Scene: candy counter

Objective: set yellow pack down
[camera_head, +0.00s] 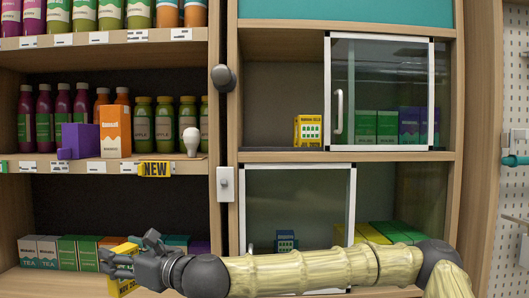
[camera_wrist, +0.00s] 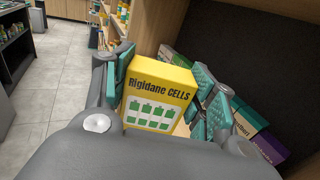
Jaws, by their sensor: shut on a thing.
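The yellow pack (camera_wrist: 158,92), printed "Rigidane CELLS" with green battery shapes, is between the teal-padded fingers of my gripper (camera_wrist: 160,95) in the wrist view. My gripper is shut on it. In the head view my gripper (camera_head: 136,262) is at the lower left, over the bottom shelf (camera_head: 75,284), and part of the yellow pack (camera_head: 122,270) shows beside the fingers. I cannot tell whether the pack touches the shelf. A similar yellow pack (camera_head: 308,131) stands in the upper right cabinet, left of the sliding glass door (camera_head: 380,90).
Several tea boxes (camera_head: 65,252) stand on the bottom shelf left of my gripper; more boxes stand behind it. Above are an orange box (camera_head: 115,130), a purple object (camera_head: 78,141), a white bulb (camera_head: 191,141) and rows of bottles. A lower glass door (camera_head: 300,205) covers a blue pack (camera_head: 286,241).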

